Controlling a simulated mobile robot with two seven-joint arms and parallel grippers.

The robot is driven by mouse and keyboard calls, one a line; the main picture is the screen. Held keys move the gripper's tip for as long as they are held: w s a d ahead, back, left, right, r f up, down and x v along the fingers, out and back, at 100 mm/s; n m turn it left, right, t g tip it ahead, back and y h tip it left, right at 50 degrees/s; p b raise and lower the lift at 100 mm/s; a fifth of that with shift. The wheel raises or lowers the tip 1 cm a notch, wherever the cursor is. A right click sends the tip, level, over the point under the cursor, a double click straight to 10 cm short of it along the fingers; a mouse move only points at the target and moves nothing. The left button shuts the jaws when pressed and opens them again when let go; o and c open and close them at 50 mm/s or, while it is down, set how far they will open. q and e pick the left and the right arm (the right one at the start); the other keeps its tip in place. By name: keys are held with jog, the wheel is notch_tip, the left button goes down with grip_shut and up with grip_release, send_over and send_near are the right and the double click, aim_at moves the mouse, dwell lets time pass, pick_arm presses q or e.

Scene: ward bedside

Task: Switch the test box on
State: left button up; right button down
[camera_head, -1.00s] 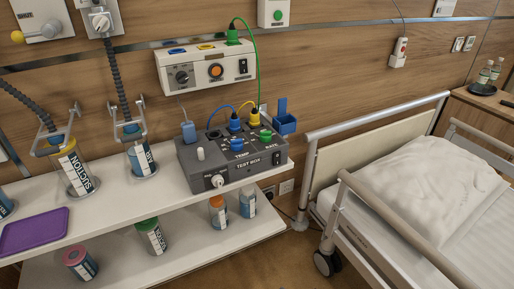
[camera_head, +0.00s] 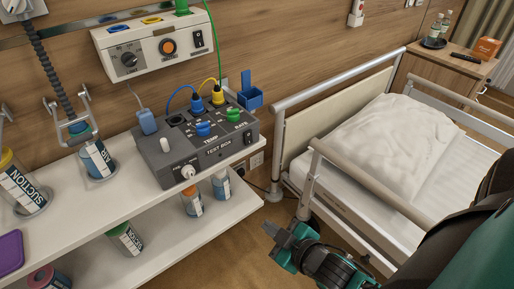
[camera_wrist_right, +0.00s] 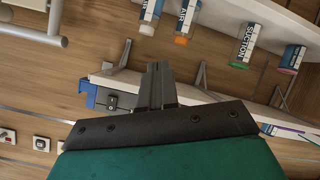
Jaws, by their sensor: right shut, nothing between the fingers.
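The dark grey test box (camera_head: 207,160) stands on the upper white shelf in the head view. It carries a black rocker switch (camera_head: 248,138) at the right of its front, too small to tell its position. It also has blue and green knobs, a white knob at front left, and blue and yellow plugs with cables on top. My right gripper (camera_head: 276,236) is shut and empty, below and right of the box, apart from it, between shelf and bed. Its closed fingers (camera_wrist_right: 157,84) show in the right wrist view. My left gripper is not in view.
A wall panel (camera_head: 158,47) with an orange button hangs above the box. A blue holder (camera_head: 250,97) sits behind the box's right end. The bed rail (camera_head: 345,80) stands right of the shelf. Suction and air jars (camera_head: 97,160) stand left; several bottles are on the lower shelf.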

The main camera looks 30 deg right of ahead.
jog(key=w+d+r+n+t, duration=0.1)
jog(key=d+r+n+t, duration=0.1)
jog(key=r+n, duration=0.3)
jog(key=w+d+r+n+t, duration=0.1)
jog(key=d+r+n, duration=0.4)
jog(key=n, duration=0.3)
jog(key=shift+d+r+t+y, duration=0.3)
jog(key=shift+r+t+y, duration=0.1)
jog(key=shift+r, duration=0.4)
jog(key=shift+w, duration=0.1)
jog(key=p, duration=0.2)
send_near(249, 143)
jog(key=w, duration=0.4)
jog(key=w+f, duration=0.1)
jog(key=w, duration=0.1)
jog(key=shift+w+a, duration=0.15)
jog(key=shift+w, duration=0.15)
